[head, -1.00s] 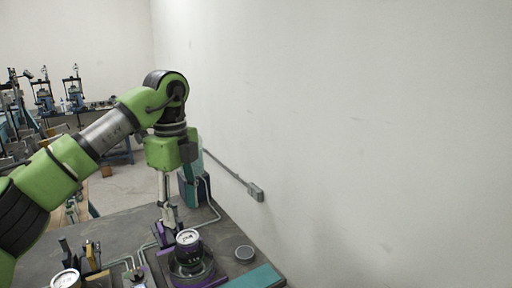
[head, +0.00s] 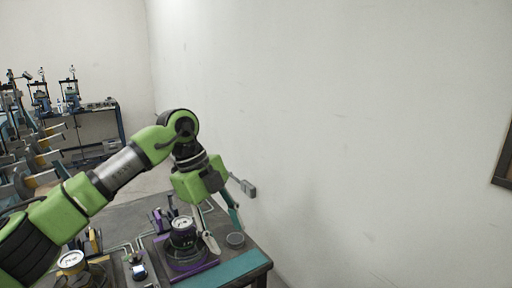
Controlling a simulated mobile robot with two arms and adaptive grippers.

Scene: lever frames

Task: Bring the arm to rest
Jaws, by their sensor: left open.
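My left arm reaches in from the left, bends at a raised elbow and points its wrist down over the bench. My left gripper (head: 223,232) is open and empty. Its pale finger hangs just right of the round gauge (head: 183,225), and its other finger is spread to the right near a small grey disc (head: 235,240). In the picture the pale finger overlaps the edge of the purple-edged fixture under the gauge; I cannot tell whether they touch. A purple lever part (head: 158,221) stands left of the gauge. My right gripper is not in view.
The dark bench (head: 122,218) runs along the wall (head: 340,130), with a teal strip (head: 232,268) at its front right. A second gauge (head: 71,262) and pipe fittings sit at left. More machines stand at the far left.

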